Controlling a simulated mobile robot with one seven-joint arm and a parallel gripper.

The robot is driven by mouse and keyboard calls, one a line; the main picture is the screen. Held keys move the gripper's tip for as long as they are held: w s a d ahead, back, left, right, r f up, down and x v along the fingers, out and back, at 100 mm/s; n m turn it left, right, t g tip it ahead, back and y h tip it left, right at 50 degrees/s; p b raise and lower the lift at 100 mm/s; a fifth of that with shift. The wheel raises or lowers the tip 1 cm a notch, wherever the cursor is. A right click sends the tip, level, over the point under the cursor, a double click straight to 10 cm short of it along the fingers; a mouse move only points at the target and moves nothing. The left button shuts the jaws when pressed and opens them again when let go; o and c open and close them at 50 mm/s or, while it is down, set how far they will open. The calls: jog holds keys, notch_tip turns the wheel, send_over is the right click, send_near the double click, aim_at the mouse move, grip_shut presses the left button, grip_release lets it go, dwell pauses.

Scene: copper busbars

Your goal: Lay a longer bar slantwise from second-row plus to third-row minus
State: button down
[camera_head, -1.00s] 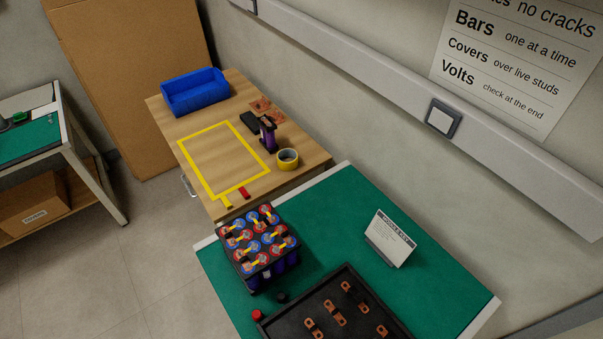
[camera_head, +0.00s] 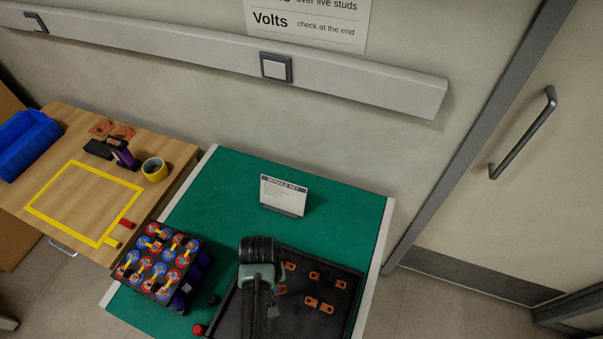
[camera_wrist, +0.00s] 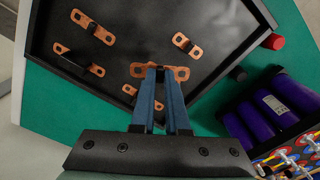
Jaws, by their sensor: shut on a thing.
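The battery module (camera_head: 190,286) has red and blue cell tops with yellow strips on them and stands left of the black tray (camera_head: 360,285). Part of the module shows at the lower right of the wrist view (camera_wrist: 268,112). My gripper (camera_wrist: 160,72) is shut on a copper bar (camera_wrist: 181,74), held across the fingertips over the tray; its height above the tray floor is hard to tell. The plus and minus marks are too small to read.
Other copper bars (camera_wrist: 187,45) lie in the tray. A red cap (camera_head: 198,329) and a black cap (camera_head: 213,299) stand between tray and module. A key card (camera_head: 284,195) stands behind on the green bench (camera_head: 220,200). The wooden table (camera_head: 100,150) is at left.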

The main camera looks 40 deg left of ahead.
jog(key=s+a+r+n+b, duration=0.1)
jog(key=s+a+r+n, duration=0.15)
jog(key=a+n, duration=0.35)
jog(key=s+a+r+n, duration=0.1)
jog(key=a+r+n, duration=0.25)
jog(key=a, duration=0.45)
jog(key=n+b, duration=0.2)
jog(key=n, duration=0.9)
send_near(171, 265)
jog(key=shift+w+f, duration=0.1)
jog(key=shift+f+b, duration=0.3)
jog(key=shift+f, duration=0.1)
notch_tip(171, 265, down, 3)
jog(key=b, duration=0.3)
jog(key=shift+f, duration=0.1)
jog(key=shift+f, duration=0.1)
jog(key=shift+f+b, duration=0.4)
jog(key=shift+f, duration=0.4)
jog(key=shift+f, duration=0.15)
